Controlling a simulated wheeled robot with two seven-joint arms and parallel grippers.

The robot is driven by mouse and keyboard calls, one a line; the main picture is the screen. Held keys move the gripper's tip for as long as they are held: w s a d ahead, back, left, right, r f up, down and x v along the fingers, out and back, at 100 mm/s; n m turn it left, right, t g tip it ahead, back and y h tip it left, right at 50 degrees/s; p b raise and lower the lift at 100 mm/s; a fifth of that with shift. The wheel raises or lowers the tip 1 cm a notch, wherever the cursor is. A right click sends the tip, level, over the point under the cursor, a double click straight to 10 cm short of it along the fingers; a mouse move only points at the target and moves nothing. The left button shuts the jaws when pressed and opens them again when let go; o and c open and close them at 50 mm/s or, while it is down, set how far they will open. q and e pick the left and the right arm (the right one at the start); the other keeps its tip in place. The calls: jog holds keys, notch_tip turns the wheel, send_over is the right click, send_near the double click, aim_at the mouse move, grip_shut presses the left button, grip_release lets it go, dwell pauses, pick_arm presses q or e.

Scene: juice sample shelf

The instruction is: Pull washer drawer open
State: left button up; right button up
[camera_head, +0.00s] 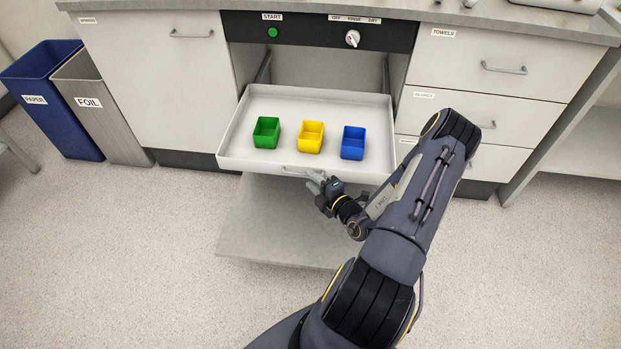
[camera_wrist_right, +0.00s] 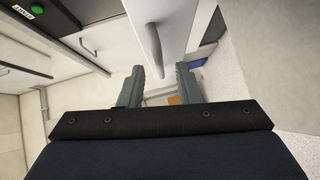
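The washer drawer (camera_head: 240,145) is a white tray pulled out from the bay under the control panel in the head view. A grey bar handle (camera_head: 297,173) runs along its front edge. My right gripper (camera_head: 318,183) is at the right end of this handle. In the right wrist view, the fingers of the right gripper (camera_wrist_right: 162,74) are apart, with the handle (camera_wrist_right: 152,45) ahead of and between their tips. I cannot tell whether they touch it. My left gripper is not in view.
Green (camera_head: 266,132), yellow (camera_head: 310,136) and blue (camera_head: 353,143) boxes stand in the drawer. A grey lowered panel (camera_head: 270,225) lies below it. Paper (camera_head: 45,95) and foil (camera_head: 100,110) bins stand left. The towels drawer (camera_head: 490,65) is shut. The floor in front is clear.

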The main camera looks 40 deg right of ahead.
jog(key=s, duration=0.6)
jog(key=shift+a+r+p, duration=0.35)
jog(key=shift+r+p, duration=0.05)
jog(key=shift+r, duration=0.05)
